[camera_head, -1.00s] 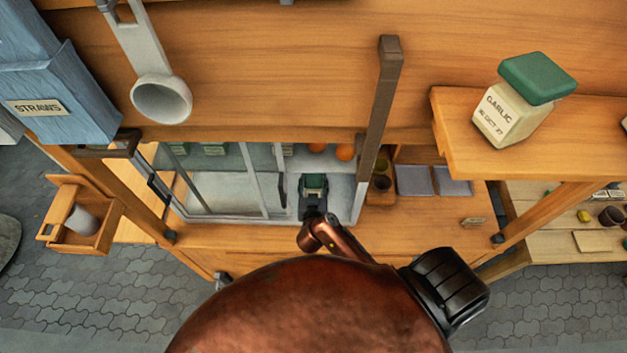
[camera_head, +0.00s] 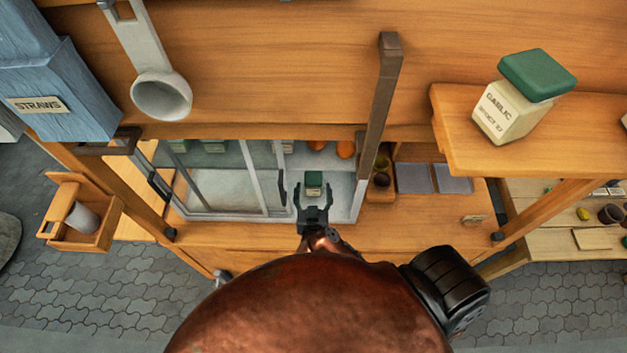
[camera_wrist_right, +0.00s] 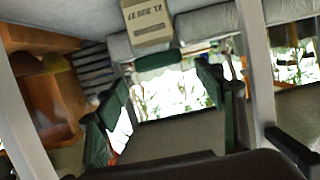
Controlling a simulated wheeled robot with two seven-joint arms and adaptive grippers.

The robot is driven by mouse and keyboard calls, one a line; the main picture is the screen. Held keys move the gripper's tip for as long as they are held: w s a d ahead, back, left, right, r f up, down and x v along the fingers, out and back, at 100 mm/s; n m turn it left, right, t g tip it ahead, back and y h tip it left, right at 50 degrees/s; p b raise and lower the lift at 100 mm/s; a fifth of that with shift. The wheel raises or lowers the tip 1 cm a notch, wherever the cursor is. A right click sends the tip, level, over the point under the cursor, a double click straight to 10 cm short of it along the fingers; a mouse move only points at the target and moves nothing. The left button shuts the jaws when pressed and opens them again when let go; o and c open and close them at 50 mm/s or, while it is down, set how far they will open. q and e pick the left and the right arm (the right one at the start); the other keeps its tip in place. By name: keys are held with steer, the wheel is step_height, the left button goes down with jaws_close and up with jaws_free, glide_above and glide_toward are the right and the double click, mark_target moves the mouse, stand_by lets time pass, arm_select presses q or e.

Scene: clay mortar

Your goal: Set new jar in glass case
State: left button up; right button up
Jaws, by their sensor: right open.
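A small jar with a green lid (camera_head: 314,179) stands upright inside the glass case (camera_head: 342,205), in the open section at its right. The right wrist view shows a jar upside down, with its tan label (camera_wrist_right: 147,24) and green lid (camera_wrist_right: 158,61). My right gripper (camera_head: 313,192) is open and empty, just in front of the jar at the case opening. Its two fingers, also in the wrist view (camera_wrist_right: 165,100), are spread apart with the jar beyond them. My left gripper is not in view.
More green-lidded jars (camera_head: 215,147) stand behind the glass at left. Orange round things (camera_head: 345,149) sit at the back. A post (camera_head: 380,110) rises near the case's right side. A garlic jar (camera_head: 505,110) stands on the right shelf (camera_head: 560,150). A ladle (camera_head: 162,97) hangs at upper left.

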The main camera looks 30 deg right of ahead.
steer(key=v, duration=0.5)
steer(key=shift+s+a+r, duration=0.15)
steer(key=shift+s+a, duration=0.05)
steer(key=shift+s, duration=0.1)
stand_by(1.0)
